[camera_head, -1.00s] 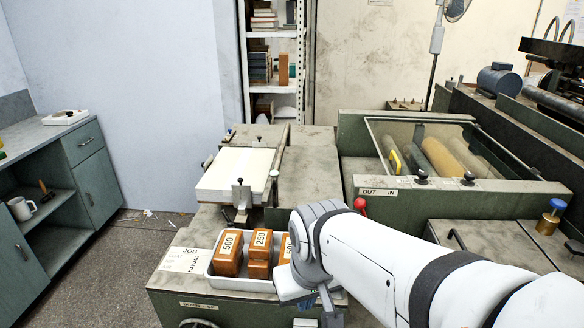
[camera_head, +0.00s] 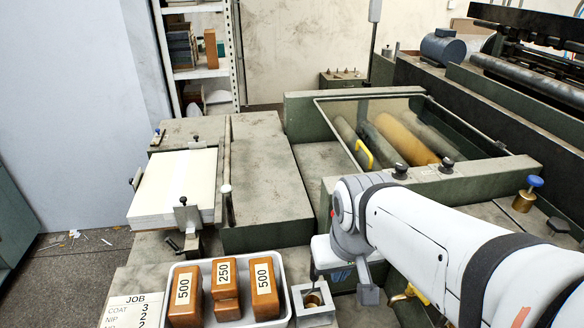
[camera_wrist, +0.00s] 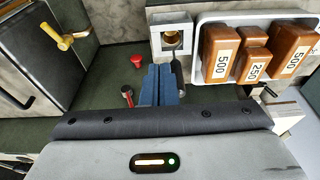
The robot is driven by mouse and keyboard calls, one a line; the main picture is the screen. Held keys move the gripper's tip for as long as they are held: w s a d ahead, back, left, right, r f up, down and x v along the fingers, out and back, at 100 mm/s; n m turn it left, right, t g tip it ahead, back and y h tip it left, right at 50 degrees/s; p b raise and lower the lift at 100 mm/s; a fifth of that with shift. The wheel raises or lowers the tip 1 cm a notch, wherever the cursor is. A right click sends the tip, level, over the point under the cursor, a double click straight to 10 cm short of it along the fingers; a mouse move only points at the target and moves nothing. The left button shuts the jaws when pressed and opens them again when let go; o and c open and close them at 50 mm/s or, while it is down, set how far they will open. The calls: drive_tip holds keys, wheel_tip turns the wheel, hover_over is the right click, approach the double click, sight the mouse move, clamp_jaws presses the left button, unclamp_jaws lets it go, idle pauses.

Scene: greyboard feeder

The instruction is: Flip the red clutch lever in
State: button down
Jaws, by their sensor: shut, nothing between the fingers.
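In the head view my arm covers the lever and the OUT/IN label, so which way the lever stands cannot be read.
A white tray (camera_head: 236,322) holds brown blocks marked 500 and 250. A grey square holder with a brass cup (camera_head: 313,299) stands beside it, close to my fingers. A paper stack (camera_head: 172,185) is at left.

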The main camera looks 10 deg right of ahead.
drive_tip(key=w+a+r+n+g+h+p, duration=0.1)
drive_tip(key=w+a+r+n+h, duration=0.1)
drive_tip(key=w+n, duration=0.6)
drive_tip(key=w+a+r+n+g+h, duration=0.2)
drive_tip(key=w+a+r+n, duration=0.2)
drive_tip(key=w+n, duration=0.4)
drive_tip(key=w+r, duration=0.1)
drive_tip(key=w, duration=0.2)
drive_tip(key=shift+r+p, duration=0.2)
drive_tip(key=shift+p, duration=0.2)
drive_tip(key=shift+a+f, duration=0.1)
drive_tip(key=d+f, duration=0.7)
drive_tip(key=f, duration=0.1)
drive_tip(key=shift+s+d+f, duration=0.3)
drive_tip(key=shift+s+d, duration=0.05)
drive_tip(key=shift+s, duration=0.1)
